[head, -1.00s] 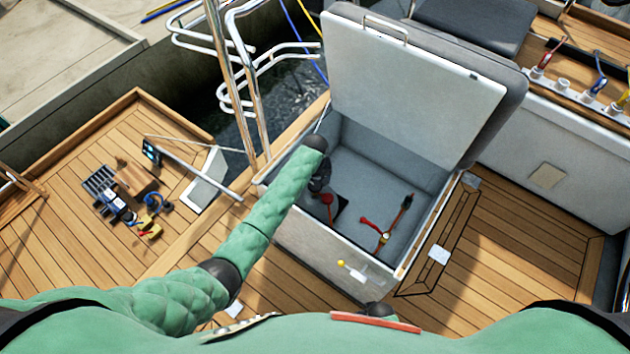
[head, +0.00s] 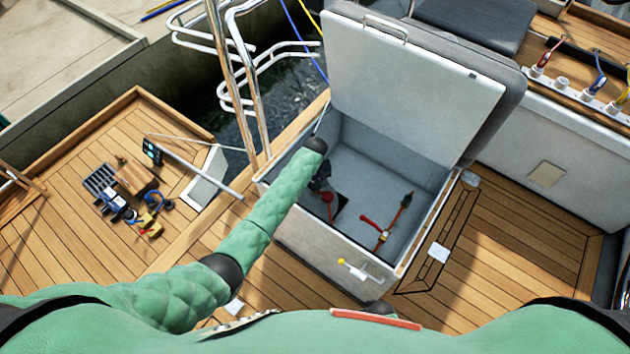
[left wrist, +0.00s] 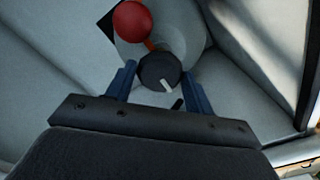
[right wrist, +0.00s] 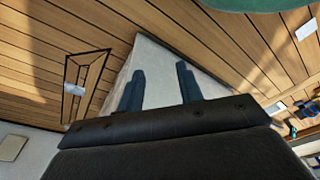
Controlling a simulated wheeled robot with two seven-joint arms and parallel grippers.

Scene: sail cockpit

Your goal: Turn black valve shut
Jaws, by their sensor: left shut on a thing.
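The black valve (left wrist: 158,68) is a round black knob with a white pointer line, low in the open locker. In the left wrist view its line points down and slightly right. My left gripper (left wrist: 160,76) is shut on this knob, with one blue finger on each side. In the head view the left gripper (head: 320,176) is dark and small inside the locker's left side, and the knob cannot be made out there. My right gripper (right wrist: 160,72) is open and empty, above the locker's outside; its fingers do not show in the head view.
A red ball-topped part (left wrist: 132,20) sits close beside the knob. A red-handled valve (head: 375,226) stands on the locker floor to the right. The locker's raised lid (head: 410,85) is behind. A yellow-tipped lever (head: 352,267) sticks out of the locker's front.

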